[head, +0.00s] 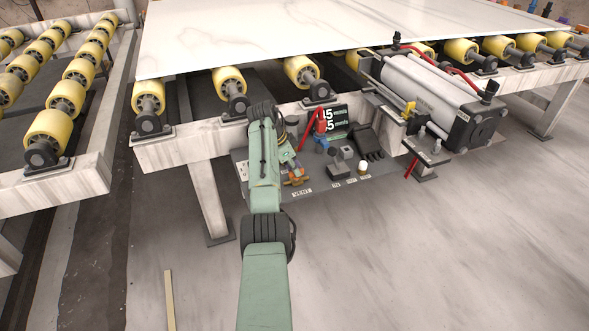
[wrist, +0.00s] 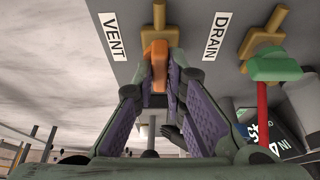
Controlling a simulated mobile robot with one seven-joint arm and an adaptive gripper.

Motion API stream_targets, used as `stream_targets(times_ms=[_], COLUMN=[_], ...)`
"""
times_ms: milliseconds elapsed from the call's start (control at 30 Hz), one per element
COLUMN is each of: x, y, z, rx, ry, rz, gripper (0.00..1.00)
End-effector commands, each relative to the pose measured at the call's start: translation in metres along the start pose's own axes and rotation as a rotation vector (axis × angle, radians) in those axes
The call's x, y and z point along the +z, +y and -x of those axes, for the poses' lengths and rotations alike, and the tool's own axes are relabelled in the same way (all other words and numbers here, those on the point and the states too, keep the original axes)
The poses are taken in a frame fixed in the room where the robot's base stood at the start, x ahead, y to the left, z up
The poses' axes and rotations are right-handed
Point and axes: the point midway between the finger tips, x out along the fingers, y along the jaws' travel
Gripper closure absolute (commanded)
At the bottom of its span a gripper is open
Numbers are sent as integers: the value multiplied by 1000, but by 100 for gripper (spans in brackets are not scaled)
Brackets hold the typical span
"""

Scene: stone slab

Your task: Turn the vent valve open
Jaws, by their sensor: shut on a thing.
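The vent valve has an orange handle (wrist: 157,55) on a brass body (wrist: 159,14), beside the white VENT label (wrist: 113,35) in the wrist view. My gripper (wrist: 161,82) is shut on the orange handle, with a purple-padded finger on each side. The handle's near end lies between the fingertips and is partly hidden. In the head view the orange handle (head: 298,181) shows small at the panel's front left, beside my arm.
The drain valve, with a green handle (wrist: 275,66) and a red part below it, is close on the right by the DRAIN label (wrist: 217,36). A display (head: 335,118) stands behind. The roller table with a marble slab (head: 330,30) overhangs the panel.

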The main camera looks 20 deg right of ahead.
Motion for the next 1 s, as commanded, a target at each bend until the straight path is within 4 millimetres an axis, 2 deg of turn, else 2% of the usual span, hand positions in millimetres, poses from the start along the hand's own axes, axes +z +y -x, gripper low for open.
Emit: stream_targets(times_ms=[100,133,433,767,867,1000], x=[-2,-2,-1,-1,-1,-1], y=[-1,-1,0,0,-1,-1], z=[1,1,0,3,14,41], rx=[-4,-4,-2,-2,-4,-5], ry=[3,3,1,1,1,2], rz=[-4,-4,-2,-1,-1,-2], gripper=[100,88,68,68,68,68])
